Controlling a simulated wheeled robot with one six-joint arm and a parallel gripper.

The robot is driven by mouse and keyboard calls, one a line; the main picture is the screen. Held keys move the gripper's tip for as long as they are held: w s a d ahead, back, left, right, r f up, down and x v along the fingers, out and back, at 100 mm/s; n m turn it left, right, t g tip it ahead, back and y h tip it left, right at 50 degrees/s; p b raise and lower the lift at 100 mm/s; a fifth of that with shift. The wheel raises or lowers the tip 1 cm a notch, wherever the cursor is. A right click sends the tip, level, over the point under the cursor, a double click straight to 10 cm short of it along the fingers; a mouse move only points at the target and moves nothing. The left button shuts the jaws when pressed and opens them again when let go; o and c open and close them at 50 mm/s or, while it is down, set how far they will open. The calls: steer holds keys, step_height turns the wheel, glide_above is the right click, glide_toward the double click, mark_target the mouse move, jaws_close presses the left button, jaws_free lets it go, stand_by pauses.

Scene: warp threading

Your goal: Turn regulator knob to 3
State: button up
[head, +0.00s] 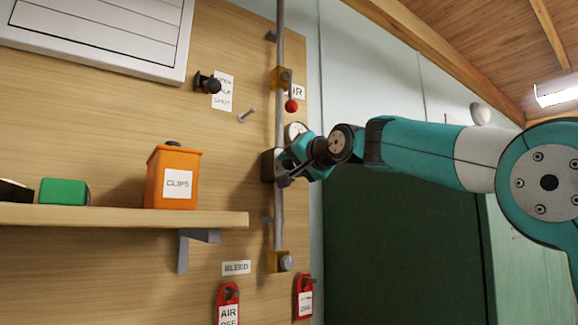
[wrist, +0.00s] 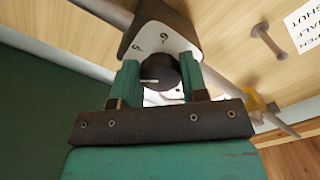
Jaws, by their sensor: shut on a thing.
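The regulator (head: 268,166) is a dark block on the vertical pipe, with a round white gauge (head: 297,130) just above it. My gripper (head: 287,172) is at the regulator's front and hides the knob in the head view. In the wrist view the regulator body (wrist: 160,14) has a pale dial face with small printed figures, partly covered. The dark round knob (wrist: 160,70) sits between the two teal fingers of my gripper (wrist: 160,76), which are shut on its sides. A white pointer line on the knob points left in the wrist view. The figure it points at is hidden.
A red-ball lever (head: 291,106) is above on the pipe, and a yellow valve (head: 279,262) is below. A peg (head: 247,115) and a black knob (head: 207,83) stick out of the board. A shelf (head: 120,216) with an orange clips box (head: 172,160) is at left.

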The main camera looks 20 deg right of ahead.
steer(key=shift+s+r+n+b, duration=0.15)
steer(key=shift+n+b, duration=0.35)
steer(key=shift+n, duration=2.25)
steer(key=shift+w+r+n+b, duration=0.1)
steer(key=shift+n+b, duration=0.35)
steer(key=shift+n, duration=2.35)
steer(key=shift+s+r+n+b, duration=0.15)
steer(key=shift+n+b, duration=0.35)
steer(key=shift+n, duration=2.25)
steer(key=o, duration=0.9)
steer(key=b+v, duration=0.7)
steer(key=v, duration=1)
steer(key=shift+s+d+f, duration=0.1)
steer(key=shift+f, duration=0.1)
